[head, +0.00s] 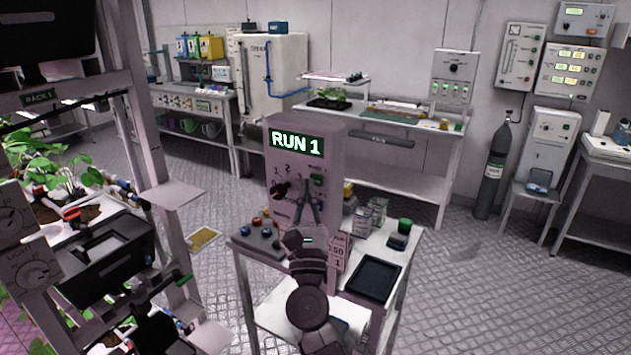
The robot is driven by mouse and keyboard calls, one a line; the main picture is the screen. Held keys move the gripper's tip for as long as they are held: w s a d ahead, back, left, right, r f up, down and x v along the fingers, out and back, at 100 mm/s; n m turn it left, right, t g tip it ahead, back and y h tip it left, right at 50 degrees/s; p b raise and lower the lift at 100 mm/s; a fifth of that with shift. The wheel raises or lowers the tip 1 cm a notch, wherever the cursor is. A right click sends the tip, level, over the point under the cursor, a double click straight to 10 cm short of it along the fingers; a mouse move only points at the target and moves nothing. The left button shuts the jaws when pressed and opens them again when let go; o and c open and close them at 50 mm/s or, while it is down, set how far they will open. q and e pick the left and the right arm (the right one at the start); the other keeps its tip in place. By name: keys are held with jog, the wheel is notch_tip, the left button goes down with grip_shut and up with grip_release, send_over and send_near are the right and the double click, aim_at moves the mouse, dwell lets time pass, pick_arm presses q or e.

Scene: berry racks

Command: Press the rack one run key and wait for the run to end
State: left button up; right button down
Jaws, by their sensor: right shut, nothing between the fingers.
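A grey control box (258,180) stands on a small cart. Its lit green display (297,142) reads RUN 1. Its front panel has a dark rotary knob (279,190) with numbers around it and a small green key (318,180) at the right; its label is too small to read. My right gripper (309,184) points up at the panel, its fingers together and empty. Its tips overlap the panel left of the green key; I cannot tell if they touch it. It hides part of the lower panel. I cannot make out my left gripper.
The cart also holds a box with coloured buttons (262,236), a black tray (374,277), small cartons (362,219) and a green-capped jar (404,226). A plant rack (170,196) labelled RACK 1 stands close at left.

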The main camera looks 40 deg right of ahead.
jog(key=shift+a, duration=0.1)
jog(key=a, duration=0.1)
jog(key=s+a, duration=0.1)
jog(key=a, duration=0.1)
jog(key=s+a, duration=0.1)
jog(key=shift+a+b, duration=0.25)
jog(key=shift+b, duration=0.05)
dwell(0.6)
